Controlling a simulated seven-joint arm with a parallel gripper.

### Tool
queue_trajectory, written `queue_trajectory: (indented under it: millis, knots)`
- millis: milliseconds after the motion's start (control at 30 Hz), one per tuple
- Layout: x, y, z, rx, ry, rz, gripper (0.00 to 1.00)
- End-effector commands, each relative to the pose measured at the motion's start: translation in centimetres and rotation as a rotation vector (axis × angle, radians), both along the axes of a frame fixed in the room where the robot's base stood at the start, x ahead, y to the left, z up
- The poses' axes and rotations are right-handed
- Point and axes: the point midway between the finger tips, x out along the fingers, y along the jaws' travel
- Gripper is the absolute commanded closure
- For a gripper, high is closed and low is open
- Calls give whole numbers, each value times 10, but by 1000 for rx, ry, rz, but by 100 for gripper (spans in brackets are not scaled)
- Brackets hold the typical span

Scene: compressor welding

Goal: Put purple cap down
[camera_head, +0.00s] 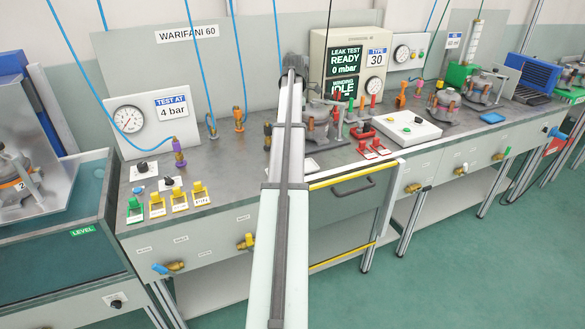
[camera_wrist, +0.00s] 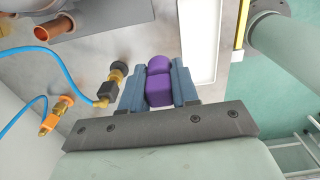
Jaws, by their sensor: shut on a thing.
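The purple cap (camera_wrist: 159,88) is between the two blue-grey fingers of my gripper (camera_wrist: 158,72) in the wrist view. My gripper is shut on it, with a finger against each side. The cap shows a rounded top and a blockier lower part. Below it the grey surface of the bench (camera_wrist: 95,55) is visible; I cannot tell how high the cap is above it. In the head view my arm hides the gripper and the cap.
In the wrist view, a brass fitting with a black knob (camera_wrist: 116,76) stands close left of my gripper. An orange fitting (camera_wrist: 57,117) with a blue hose is farther left. A white tray (camera_wrist: 200,45) lies to the right. A copper pipe end (camera_wrist: 52,30) shows upper left.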

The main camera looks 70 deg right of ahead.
Motion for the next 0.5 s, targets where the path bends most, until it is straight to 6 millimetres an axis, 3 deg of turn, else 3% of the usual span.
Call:
queue_trajectory:
  millis: [33, 200, 500]
  knots:
    - [-8, 24, -6, 0, 0, 0, 100]
    - [-21, 60, -16, 1, 1, -2, 100]
    - [-28, 79, -25, 4, 1, -4, 100]
